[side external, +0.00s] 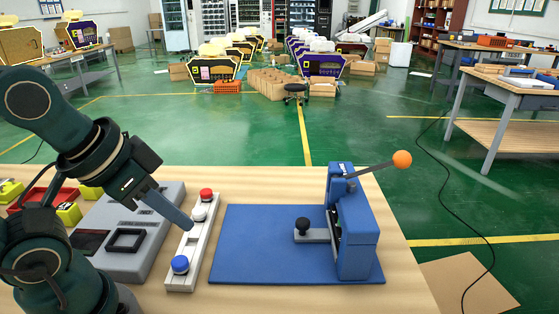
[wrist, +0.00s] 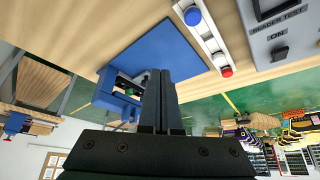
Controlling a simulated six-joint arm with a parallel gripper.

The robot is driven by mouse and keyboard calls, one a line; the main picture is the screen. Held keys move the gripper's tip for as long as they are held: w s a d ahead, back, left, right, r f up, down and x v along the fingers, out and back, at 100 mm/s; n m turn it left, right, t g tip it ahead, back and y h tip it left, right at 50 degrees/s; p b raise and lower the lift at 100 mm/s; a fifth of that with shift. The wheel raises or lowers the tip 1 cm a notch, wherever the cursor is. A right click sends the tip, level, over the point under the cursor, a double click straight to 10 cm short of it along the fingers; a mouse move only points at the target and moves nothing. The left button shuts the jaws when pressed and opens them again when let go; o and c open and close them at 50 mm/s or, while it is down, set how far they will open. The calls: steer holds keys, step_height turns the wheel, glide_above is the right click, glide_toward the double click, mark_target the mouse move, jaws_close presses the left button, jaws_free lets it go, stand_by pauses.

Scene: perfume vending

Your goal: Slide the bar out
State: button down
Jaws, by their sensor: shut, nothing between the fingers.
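A grey bar (side external: 314,236) with a black knob (side external: 302,225) on its left end sticks out of the left side of a blue press-like fixture (side external: 358,225). The fixture stands on a blue base plate (side external: 250,245). My gripper (side external: 189,224) is shut and empty, pointing down and right over the white button strip, left of the plate and apart from the bar. In the wrist view my gripper's fingers (wrist: 160,75) lie together, with the blue plate (wrist: 180,48) behind them. The fixture (wrist: 118,98) shows left of the fingers there; the bar is hard to make out.
The white strip (side external: 183,255) carries red, white and blue buttons. A grey reader box (side external: 125,225) stands left of it. The fixture's lever with an orange ball (side external: 402,159) rises to the right. The plate between strip and bar is clear.

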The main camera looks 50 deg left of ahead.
steer(key=c, duration=1.2)
jaws_free()
steer(key=o, duration=0.5)
steer(key=shift+w+r+t, duration=0.3)
steer(key=shift+w+r, duration=0.15)
steer(key=shift+o, duration=0.8)
steer(key=shift+n+t, duration=0.3)
steer(key=shift+t, duration=0.1)
steer(key=w+r, duration=0.1)
steer(key=w, duration=0.1)
steer(key=w+r, duration=0.1)
steer(key=shift+w+r, duration=0.2)
steer(key=shift+w, duration=0.2)
steer(key=g, duration=0.2)
glide_above(302, 222)
steer(key=s, duration=0.2)
step_height(302, 222, down, 10)
steer(key=f, duration=0.1)
steer(key=shift+g, duration=0.3)
steer(key=shift+x, duration=2.2)
steer(key=shift+s, duration=0.1)
steer(key=shift+c, duration=0.3)
